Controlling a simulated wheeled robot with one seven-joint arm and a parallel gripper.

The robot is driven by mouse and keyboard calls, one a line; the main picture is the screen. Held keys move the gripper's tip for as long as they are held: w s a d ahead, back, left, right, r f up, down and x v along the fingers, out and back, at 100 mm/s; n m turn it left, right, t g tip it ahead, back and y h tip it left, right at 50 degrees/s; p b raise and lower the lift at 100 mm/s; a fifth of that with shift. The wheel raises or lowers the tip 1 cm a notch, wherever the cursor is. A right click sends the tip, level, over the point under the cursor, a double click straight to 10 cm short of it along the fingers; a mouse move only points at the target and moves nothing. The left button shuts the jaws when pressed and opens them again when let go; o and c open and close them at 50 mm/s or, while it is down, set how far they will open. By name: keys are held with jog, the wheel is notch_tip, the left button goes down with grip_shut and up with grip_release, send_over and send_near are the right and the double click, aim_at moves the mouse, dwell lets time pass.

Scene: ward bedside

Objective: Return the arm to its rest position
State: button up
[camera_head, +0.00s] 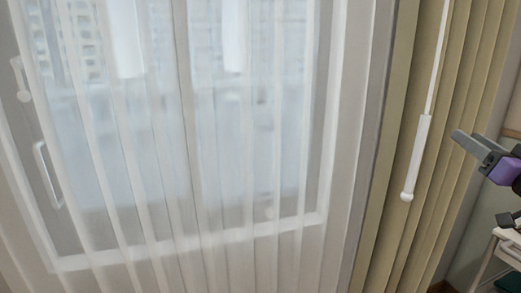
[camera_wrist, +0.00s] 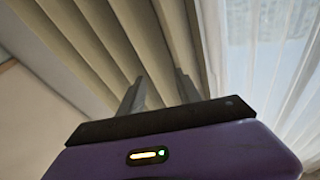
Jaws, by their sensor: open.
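My gripper (camera_head: 466,141) shows at the right edge of the head view, with grey fingers and a purple body. It points left toward the curtains, and the rest of my arm is mostly cut off by the picture edge. In the wrist view, my gripper (camera_wrist: 160,92) has its two grey fingers apart with nothing between them. Beige curtain folds (camera_wrist: 85,50) lie beyond the fingers.
A window with sheer white curtains (camera_head: 190,190) fills most of the head view. Beige drapes (camera_head: 400,230) with a hanging white wand (camera_head: 417,160) are left of my gripper. A white-edged cart or table (camera_head: 508,236) is partly visible at the lower right.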

jog(key=s+a+f+m+h, duration=0.1)
jog(key=s+a+f+h, duration=0.15)
jog(key=s+f, duration=0.4)
jog(key=s+a+f+m+g+h, duration=0.1)
jog(key=s+a+f+m+h, duration=0.2)
jog(key=f, duration=0.6)
jog(key=s+a+f+h, duration=0.2)
jog(key=s+a+f, duration=0.25)
jog(key=f, duration=0.35)
jog(key=s+a+f+n+g+y, duration=0.1)
jog(key=s+a+f, duration=0.3)
jog(key=s, duration=0.6)
jog(key=s+a+f+n+g+y, duration=0.2)
jog(key=s+a+f+y, duration=0.1)
jog(key=s+a, duration=0.5)
jog(key=s+a+f+n+g+y, duration=0.1)
jog(key=s+a+f, duration=0.4)
jog(key=s, duration=0.9)
jog(key=shift+s+a+n+g+y, duration=0.15)
jog(key=shift+a+n+g+y, duration=0.15)
jog(key=shift+a+n+y, duration=0.6)
jog(key=shift+c, duration=0.5)
